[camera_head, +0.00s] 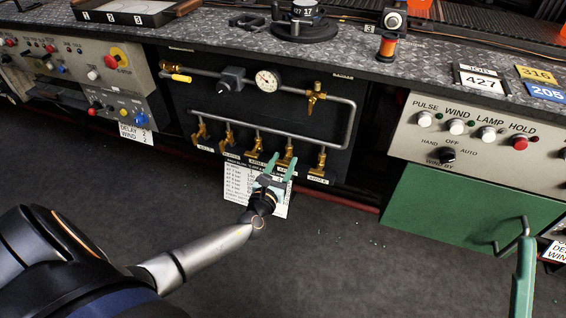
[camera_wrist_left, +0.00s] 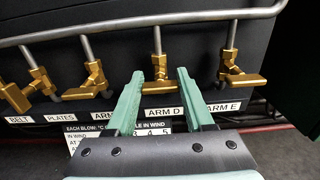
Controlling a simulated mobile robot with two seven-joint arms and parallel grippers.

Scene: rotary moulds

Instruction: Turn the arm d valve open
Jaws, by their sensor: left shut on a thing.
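The arm D valve (camera_wrist_left: 158,66) is a brass valve under the lower pipe, above the ARM D label. In the head view the arm D valve (camera_head: 288,155) is partly covered by my left gripper (camera_head: 282,165). In the wrist view the green fingers of my left gripper (camera_wrist_left: 158,95) stand on either side of its lower part, shut on its handle. The handle's exact direction is hard to tell. What looks like one green finger of my right gripper (camera_head: 524,270) shows at the lower right; its other finger is not seen.
The arm E valve (camera_wrist_left: 238,76) is close on the right, its handle pointing right. Another arm valve (camera_wrist_left: 92,82) is close on the left. A pressure gauge (camera_head: 267,79) and a yellow-handled valve (camera_head: 178,77) sit above. A printed sheet (camera_head: 236,188) hangs below.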

